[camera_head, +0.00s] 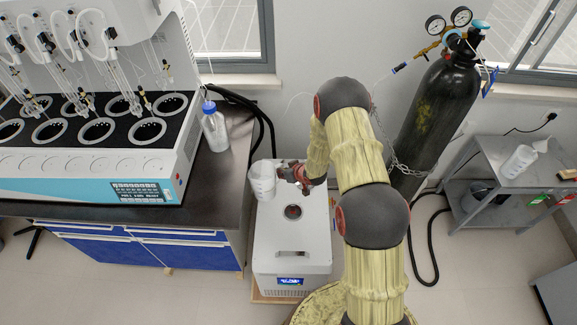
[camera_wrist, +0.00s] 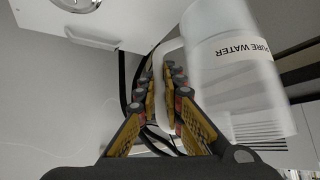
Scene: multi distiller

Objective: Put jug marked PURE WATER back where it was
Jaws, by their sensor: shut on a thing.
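The white jug (camera_head: 262,180) is at the back left of the white floor unit's (camera_head: 300,246) top in the head view. I cannot tell whether it rests there or hangs just above. In the wrist view the jug (camera_wrist: 225,95) is on the right, its PURE WATER label readable and its body tilted in the picture. My gripper (camera_head: 284,172) is at the jug's right side in the head view. In the wrist view my gripper (camera_wrist: 163,82) has its fingers shut around the jug's pale handle (camera_wrist: 160,100). The fingers hide part of the handle.
The unit's top has a round opening (camera_head: 293,212) in front of the jug. The dark bench (camera_head: 218,185) with a distiller (camera_head: 90,150) and a blue-capped bottle (camera_head: 214,130) is left. A gas cylinder (camera_head: 437,110) stands behind; a grey cart (camera_head: 500,172) holding another white jug (camera_head: 519,160) is right.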

